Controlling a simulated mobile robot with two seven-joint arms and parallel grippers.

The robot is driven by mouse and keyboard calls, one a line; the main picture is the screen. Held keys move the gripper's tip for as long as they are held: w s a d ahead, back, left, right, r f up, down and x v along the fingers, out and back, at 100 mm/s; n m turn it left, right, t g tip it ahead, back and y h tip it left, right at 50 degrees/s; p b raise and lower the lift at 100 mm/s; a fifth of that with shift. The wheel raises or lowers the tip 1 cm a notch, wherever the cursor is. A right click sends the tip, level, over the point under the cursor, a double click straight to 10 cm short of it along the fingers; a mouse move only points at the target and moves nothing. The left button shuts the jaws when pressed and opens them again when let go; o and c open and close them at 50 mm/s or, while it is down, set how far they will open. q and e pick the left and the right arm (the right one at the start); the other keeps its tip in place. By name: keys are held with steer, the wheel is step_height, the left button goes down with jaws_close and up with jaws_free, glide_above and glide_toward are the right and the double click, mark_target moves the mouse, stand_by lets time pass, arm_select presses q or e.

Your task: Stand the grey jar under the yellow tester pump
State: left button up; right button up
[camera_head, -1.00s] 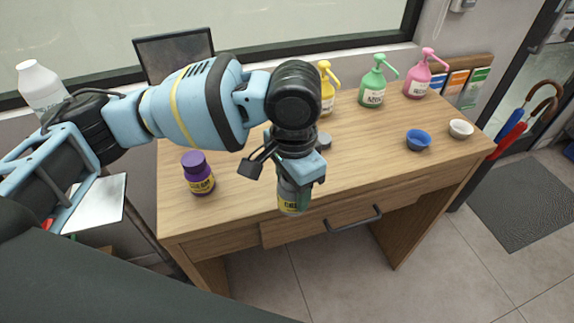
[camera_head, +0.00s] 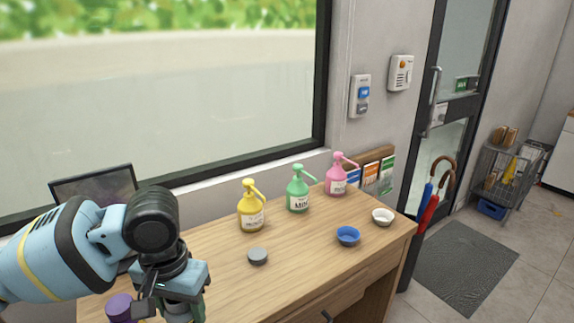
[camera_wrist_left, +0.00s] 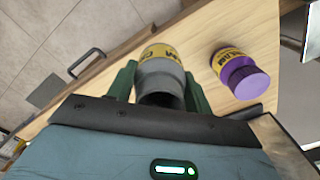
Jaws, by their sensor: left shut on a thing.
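My left gripper (camera_head: 180,300) is at the lower left of the head view, at the near side of the wooden counter. In the left wrist view its green fingers are shut on the grey jar (camera_wrist_left: 160,75), which has a yellow label and a dark top facing the camera. The jar is mostly hidden in the head view. My right gripper is not in view.
A grey disc (camera_head: 257,256) lies in front of the yellow pump. Green (camera_head: 297,190) and pink (camera_head: 337,178) pumps stand to its right. Blue (camera_head: 348,235) and white (camera_head: 382,216) bowls sit at the right. A purple-capped jar (camera_wrist_left: 245,75) is beside the gripper. The front middle counter is clear.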

arm_select(q)
steer(key=s+a+f+n, duration=0.1)
steer(key=s+f, duration=0.1)
steer(key=s+a+f+n, duration=0.1)
steer(key=s+a+f, duration=0.1)
steer(key=shift+a+f, duration=0.1)
steer(key=shift+f, duration=0.2)
stand_by(0.3)
steer(key=shift+s, duration=0.1)
